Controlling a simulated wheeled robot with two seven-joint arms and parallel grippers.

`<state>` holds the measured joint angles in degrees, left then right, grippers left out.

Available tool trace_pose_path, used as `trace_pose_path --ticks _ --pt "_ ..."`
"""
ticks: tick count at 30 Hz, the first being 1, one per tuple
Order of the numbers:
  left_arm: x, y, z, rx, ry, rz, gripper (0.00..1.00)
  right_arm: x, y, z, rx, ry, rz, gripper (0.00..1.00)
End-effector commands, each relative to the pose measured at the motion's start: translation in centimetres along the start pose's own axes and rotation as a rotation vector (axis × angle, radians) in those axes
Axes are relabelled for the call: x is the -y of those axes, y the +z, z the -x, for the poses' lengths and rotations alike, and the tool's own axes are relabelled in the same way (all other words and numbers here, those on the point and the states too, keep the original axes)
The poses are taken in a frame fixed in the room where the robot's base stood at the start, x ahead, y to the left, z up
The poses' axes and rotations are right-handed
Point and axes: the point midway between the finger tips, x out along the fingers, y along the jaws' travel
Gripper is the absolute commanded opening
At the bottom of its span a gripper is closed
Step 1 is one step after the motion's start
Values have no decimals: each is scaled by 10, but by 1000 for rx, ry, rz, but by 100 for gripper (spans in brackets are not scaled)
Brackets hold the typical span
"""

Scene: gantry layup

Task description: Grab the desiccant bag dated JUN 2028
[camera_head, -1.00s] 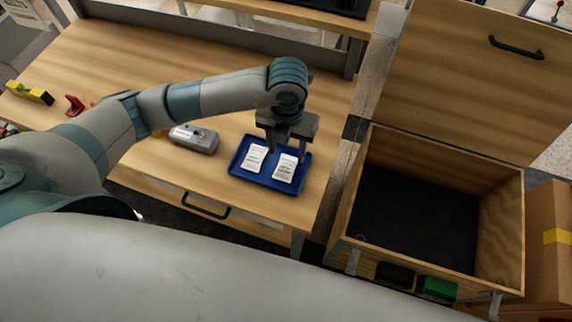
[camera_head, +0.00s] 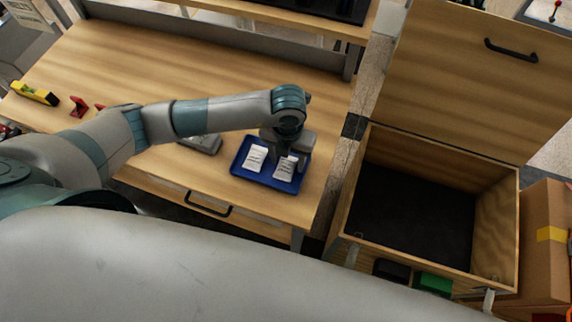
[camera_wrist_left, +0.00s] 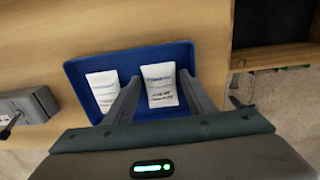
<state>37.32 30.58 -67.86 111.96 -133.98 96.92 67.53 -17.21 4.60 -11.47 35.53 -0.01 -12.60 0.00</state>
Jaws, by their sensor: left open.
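Two white desiccant bags lie in a blue tray (camera_head: 241,176) on the wooden workbench. The left bag (camera_head: 256,158) is clear of the gripper, and the right bag (camera_head: 284,172) is just below it. My left gripper (camera_head: 286,157) is open and low over the tray. In the left wrist view, the right bag (camera_wrist_left: 159,86) lies between the fingers of the gripper (camera_wrist_left: 158,88), while the left bag (camera_wrist_left: 103,90) is outside them. The print on both bags is too small to read, so I cannot tell which is dated JUN 2028. My right gripper is out of view.
A grey device (camera_head: 203,144) sits left of the tray, partly behind my arm. A yellow level (camera_head: 33,93) and a red item (camera_head: 78,106) lie at the bench's far left. An open wooden crate (camera_head: 425,267) stands to the right.

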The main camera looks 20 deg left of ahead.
Motion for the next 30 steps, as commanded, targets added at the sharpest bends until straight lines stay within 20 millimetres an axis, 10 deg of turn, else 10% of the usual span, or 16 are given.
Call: trace_pose_path --ticks 8,12,30 --pt "0 0 0 0 0 0 48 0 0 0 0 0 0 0" --pt "0 0 1 0 0 0 18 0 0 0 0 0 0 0" --pt "0 1 21 5 -2 -1 18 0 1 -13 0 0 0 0"
